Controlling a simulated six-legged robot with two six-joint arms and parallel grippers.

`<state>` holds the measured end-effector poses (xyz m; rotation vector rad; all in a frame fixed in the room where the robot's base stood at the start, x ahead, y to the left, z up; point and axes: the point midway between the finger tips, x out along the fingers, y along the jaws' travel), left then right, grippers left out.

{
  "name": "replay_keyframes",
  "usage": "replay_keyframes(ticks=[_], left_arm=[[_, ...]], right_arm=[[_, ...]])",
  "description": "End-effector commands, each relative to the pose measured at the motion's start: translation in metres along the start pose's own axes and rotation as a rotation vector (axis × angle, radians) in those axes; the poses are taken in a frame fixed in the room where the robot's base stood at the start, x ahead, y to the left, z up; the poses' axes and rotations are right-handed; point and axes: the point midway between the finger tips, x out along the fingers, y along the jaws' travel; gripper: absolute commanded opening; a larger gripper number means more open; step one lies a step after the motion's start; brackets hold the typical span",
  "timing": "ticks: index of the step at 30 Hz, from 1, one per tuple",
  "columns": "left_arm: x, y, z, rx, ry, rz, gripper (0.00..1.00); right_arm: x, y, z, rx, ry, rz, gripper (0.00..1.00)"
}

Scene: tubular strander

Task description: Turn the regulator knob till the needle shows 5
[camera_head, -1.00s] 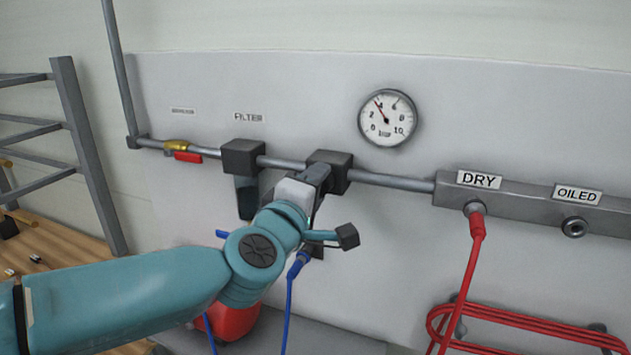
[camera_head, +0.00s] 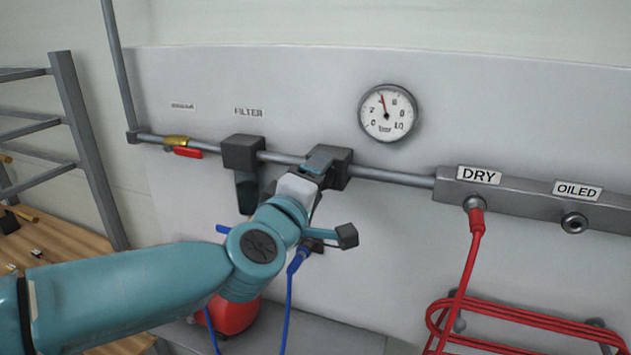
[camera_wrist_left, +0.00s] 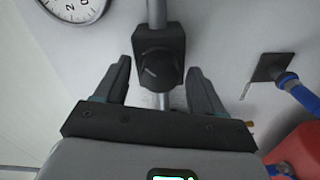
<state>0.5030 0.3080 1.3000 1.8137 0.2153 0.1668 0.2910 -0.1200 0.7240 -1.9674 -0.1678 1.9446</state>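The pressure gauge (camera_head: 387,113) is a round white dial on the panel, and its needle points up and slightly left, about between 4 and 6. The regulator (camera_head: 341,168) is a dark block on the pipe. Its round dark knob (camera_wrist_left: 160,69) shows in the wrist view and is mostly hidden by my gripper in the head view. My left gripper (camera_wrist_left: 158,68) faces the knob with one finger on each side. The fingers are open, with gaps to the knob. My right gripper is not in view.
The filter block (camera_head: 242,153) sits left of the regulator on the same pipe. A red-handled valve (camera_head: 187,153) is further left. The DRY and OILED manifold (camera_head: 520,196) is at right, with a red hose (camera_head: 469,262). A blue hose (camera_head: 289,300) hangs below.

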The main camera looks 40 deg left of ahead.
Motion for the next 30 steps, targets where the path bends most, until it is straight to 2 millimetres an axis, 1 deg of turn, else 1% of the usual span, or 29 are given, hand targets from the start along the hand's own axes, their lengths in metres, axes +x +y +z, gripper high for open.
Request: replay_keyframes(ticks=[5, 8, 11, 14, 18, 21, 23, 24, 27, 30], left_arm=[[-0.003, 0.000, 0.000, -0.001, 0.000, 0.000, 0.69], [-0.014, 0.001, 0.000, -0.001, 0.000, 0.003, 0.69], [-0.035, 0.002, 0.000, -0.003, -0.001, 0.004, 0.69], [-0.063, 0.004, -0.001, -0.004, -0.002, 0.005, 0.69], [-0.101, 0.005, -0.001, -0.004, -0.004, 0.006, 0.69], [-0.127, 0.007, -0.001, -0.004, -0.005, 0.008, 0.69], [-0.139, 0.005, -0.001, -0.003, -0.005, 0.005, 0.69], [-0.144, 0.003, 0.001, -0.004, -0.005, 0.007, 0.69], [-0.155, 0.002, 0.001, -0.003, -0.002, 0.006, 0.69], [-0.161, 0.001, 0.000, -0.002, -0.001, 0.002, 0.69]], right_arm=[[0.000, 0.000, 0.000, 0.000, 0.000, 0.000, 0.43], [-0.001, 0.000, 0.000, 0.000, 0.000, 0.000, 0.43], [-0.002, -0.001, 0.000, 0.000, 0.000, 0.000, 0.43], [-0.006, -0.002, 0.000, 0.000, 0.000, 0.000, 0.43], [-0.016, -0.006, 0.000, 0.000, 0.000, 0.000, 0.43], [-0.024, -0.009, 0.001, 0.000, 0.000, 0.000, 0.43], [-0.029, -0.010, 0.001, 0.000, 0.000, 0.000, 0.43], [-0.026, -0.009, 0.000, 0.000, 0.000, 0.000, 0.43], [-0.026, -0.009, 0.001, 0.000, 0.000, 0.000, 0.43], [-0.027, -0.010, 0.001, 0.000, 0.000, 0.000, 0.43]])
